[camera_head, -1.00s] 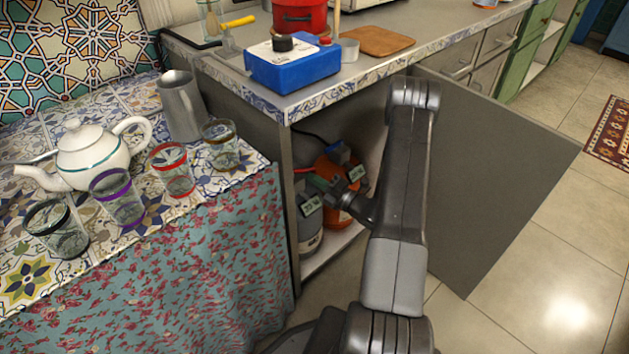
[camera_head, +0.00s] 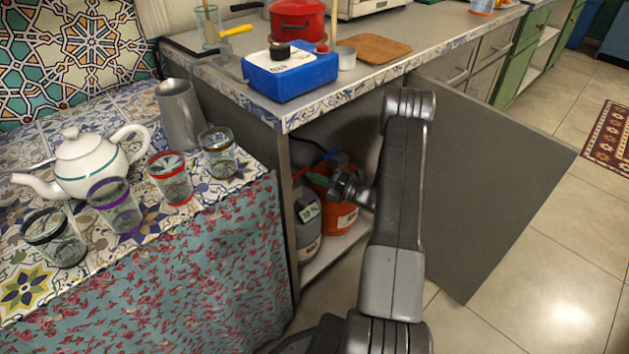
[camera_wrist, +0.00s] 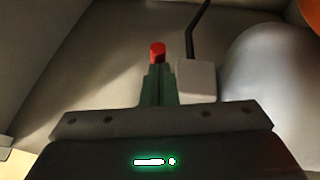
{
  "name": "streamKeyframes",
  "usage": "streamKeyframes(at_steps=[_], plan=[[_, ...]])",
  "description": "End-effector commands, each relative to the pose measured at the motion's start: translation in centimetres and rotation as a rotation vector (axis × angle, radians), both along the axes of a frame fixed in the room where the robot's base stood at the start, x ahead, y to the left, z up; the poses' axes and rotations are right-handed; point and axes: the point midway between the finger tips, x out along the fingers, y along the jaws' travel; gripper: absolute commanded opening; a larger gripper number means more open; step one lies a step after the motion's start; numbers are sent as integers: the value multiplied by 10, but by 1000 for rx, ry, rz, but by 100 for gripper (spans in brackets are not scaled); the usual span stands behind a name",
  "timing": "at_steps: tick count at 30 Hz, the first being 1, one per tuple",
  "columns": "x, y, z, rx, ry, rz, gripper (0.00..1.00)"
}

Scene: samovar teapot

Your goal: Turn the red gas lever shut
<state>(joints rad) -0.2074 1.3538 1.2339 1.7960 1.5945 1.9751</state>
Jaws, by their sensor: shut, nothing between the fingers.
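The red lever (camera_wrist: 157,50) shows in the wrist view as a small red end just beyond my fingertips. In the head view a small red bit (camera_head: 300,172) shows above the grey gas cylinder (camera_head: 307,240) inside the open cabinet. My gripper (camera_wrist: 156,75) is shut and empty, its dark green fingers together, pointing at the red end. I cannot tell whether they touch it. In the head view my gripper (camera_head: 320,181) is inside the cabinet, above and in front of the cylinders, partly hidden by dark shadow. The lever's angle is hard to tell.
An orange cylinder (camera_head: 340,215) stands beside the grey one. The cabinet door (camera_head: 490,190) is open to the right of my arm. A pale block (camera_wrist: 195,82) sits beside my fingers. The clothed table (camera_head: 200,265) with teapot and glasses is close on the left.

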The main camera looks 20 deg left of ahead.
Motion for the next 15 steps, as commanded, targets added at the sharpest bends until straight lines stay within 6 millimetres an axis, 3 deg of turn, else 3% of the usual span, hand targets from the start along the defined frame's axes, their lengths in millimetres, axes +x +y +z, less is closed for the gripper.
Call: streamKeyframes(at_steps=[15], plan=[[6, 5, 1, 1, -3, -3, 0]])
